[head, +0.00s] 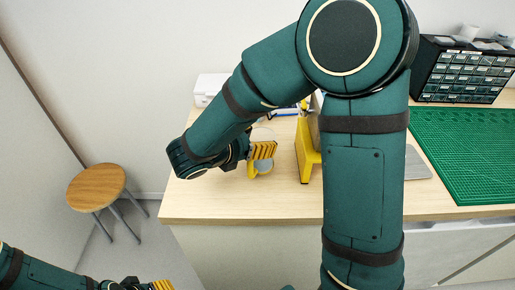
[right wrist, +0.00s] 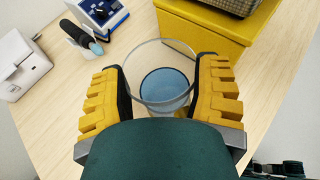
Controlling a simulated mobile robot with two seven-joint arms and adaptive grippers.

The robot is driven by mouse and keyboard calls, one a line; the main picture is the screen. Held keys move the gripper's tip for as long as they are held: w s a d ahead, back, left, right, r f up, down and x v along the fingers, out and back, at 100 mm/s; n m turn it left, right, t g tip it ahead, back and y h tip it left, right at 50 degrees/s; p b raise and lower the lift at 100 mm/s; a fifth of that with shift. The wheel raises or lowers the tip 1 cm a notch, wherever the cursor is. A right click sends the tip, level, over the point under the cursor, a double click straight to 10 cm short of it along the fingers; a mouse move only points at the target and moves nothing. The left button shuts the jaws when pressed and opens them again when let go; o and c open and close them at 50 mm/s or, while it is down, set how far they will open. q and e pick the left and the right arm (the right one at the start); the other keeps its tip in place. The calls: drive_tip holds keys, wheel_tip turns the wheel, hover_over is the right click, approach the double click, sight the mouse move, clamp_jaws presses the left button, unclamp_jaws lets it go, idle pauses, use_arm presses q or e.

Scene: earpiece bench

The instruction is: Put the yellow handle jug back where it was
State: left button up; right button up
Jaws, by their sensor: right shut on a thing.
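A clear glass jug (right wrist: 162,88) with a bluish round bottom stands between the two yellow fingers of my right gripper (right wrist: 163,95) in the right wrist view. The gripper is shut on it, one finger on each side. In the head view the right gripper (head: 262,150) is over the left part of the bench, and part of the jug (head: 264,166) shows below its fingers, with a yellow part, perhaps the handle, beside it. I cannot tell if the jug touches the bench top. My left gripper (head: 150,285) is at the bottom left edge, partly cut off.
A yellow stand (head: 309,158) is right of the jug on the wooden bench (head: 235,207). A white device (right wrist: 22,65) and a blue device (right wrist: 98,12) lie behind. My right arm hides the bench middle.

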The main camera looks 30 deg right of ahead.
drive_tip(key=shift+f, duration=1.1)
drive_tip(key=shift+f+b, duration=0.1)
drive_tip(key=shift+b, duration=0.2)
drive_tip(key=o, duration=1.2)
drive_tip(key=shift+o, duration=0.2)
drive_tip(key=p+v, duration=0.2)
drive_tip(key=v, duration=1)
